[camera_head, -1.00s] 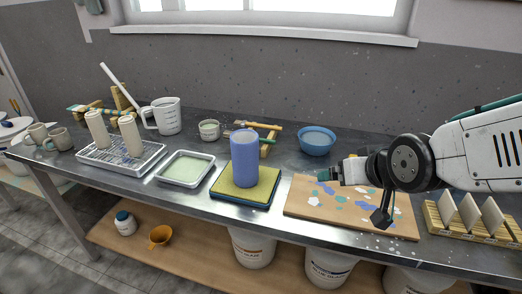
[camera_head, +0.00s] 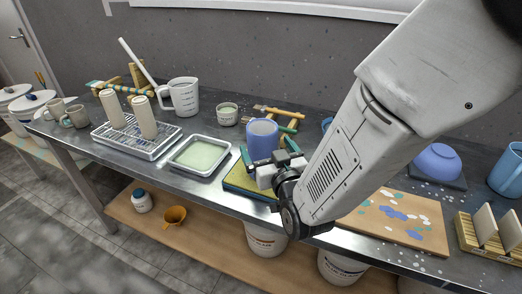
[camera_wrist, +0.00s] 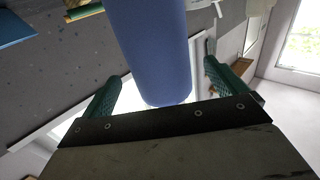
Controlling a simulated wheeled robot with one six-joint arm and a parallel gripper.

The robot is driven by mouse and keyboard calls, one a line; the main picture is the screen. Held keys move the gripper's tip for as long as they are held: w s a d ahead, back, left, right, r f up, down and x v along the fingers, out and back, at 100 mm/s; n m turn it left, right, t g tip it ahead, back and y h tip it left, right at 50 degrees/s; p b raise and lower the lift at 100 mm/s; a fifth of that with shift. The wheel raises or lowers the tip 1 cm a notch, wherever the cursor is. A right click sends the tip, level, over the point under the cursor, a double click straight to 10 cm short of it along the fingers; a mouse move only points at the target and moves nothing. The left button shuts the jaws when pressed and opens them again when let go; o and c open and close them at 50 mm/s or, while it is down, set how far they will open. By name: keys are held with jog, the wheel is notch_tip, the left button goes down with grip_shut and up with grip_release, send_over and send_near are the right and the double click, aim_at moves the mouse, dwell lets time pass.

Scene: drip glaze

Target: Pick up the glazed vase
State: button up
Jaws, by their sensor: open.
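The glazed vase (camera_head: 263,137) is a blue cylinder standing upright on a yellow sponge pad (camera_head: 245,182) with a dark blue edge. In the wrist view the vase (camera_wrist: 153,50) fills the middle, between the two green fingers. My gripper (camera_head: 270,160) is at the vase, its green fingertips showing on either side of it. In the wrist view the fingers of my gripper (camera_wrist: 160,88) stand apart, with a gap visible on both sides of the vase. My gripper and arm hide the lower part of the vase and part of the pad in the head view.
Left of the pad is a tray of pale glaze (camera_head: 199,154), then a wire rack (camera_head: 137,138) with two beige cylinders.

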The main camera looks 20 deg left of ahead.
jog(key=x, duration=0.4)
jog(key=shift+w+a, duration=0.1)
jog(key=shift+w, duration=0.05)
jog(key=c, duration=1.4)
jog(key=shift+r, duration=0.1)
